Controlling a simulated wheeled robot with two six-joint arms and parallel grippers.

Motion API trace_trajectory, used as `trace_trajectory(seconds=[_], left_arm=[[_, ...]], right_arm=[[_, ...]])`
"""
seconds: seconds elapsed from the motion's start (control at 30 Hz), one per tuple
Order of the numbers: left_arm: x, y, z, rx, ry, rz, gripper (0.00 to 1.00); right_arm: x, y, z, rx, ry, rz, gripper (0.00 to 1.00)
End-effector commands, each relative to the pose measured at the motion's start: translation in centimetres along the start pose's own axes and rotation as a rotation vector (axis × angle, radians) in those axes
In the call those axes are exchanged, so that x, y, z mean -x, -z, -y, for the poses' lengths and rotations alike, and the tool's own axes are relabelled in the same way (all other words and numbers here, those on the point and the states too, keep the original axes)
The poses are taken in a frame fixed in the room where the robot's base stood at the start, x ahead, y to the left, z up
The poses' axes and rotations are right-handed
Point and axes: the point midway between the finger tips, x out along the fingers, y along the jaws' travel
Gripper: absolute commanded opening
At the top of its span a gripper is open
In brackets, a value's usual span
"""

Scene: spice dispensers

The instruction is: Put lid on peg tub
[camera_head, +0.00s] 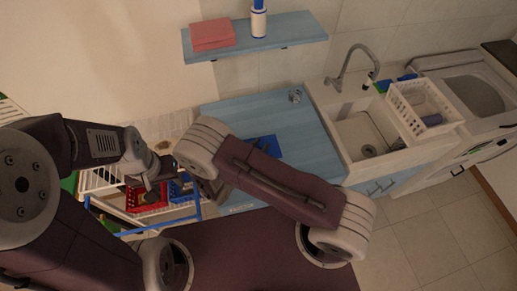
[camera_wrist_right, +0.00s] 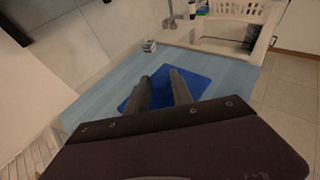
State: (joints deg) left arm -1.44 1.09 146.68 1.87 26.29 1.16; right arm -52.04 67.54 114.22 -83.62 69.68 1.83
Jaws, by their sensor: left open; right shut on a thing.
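A flat blue square (camera_wrist_right: 196,82), likely the lid, shows in the right wrist view beyond and between the fingers of my right gripper (camera_wrist_right: 163,80). The fingers stand a little apart with something gripped, and the exact contact is hidden. In the head view the blue square (camera_head: 270,146) shows beside my right forearm, over the blue counter, and my right gripper is mostly hidden. My left gripper (camera_head: 150,178) is open, just above a red basket (camera_head: 150,199) at the left. I cannot make out the peg tub for certain.
A blue basket (camera_head: 183,189) sits beside the red one. The blue counter (camera_head: 245,108) is mostly clear, with a small metal item (camera_head: 295,95) at its back. A sink (camera_head: 365,135) and white crate (camera_head: 425,104) are at the right. A blue shelf (camera_head: 270,38) hangs above.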

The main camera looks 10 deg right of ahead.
Motion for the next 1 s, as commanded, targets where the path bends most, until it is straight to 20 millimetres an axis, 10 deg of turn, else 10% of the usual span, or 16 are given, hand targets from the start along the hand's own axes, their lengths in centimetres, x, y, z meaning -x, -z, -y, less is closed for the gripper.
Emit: trace_trajectory(seconds=[1.0], left_arm=[[-6.0, -0.6, 0.1, 0.000, 0.000, 0.000, 0.51]], right_arm=[[-2.6, 7.1, 0.0, 0.000, -0.002, 0.000, 0.00]])
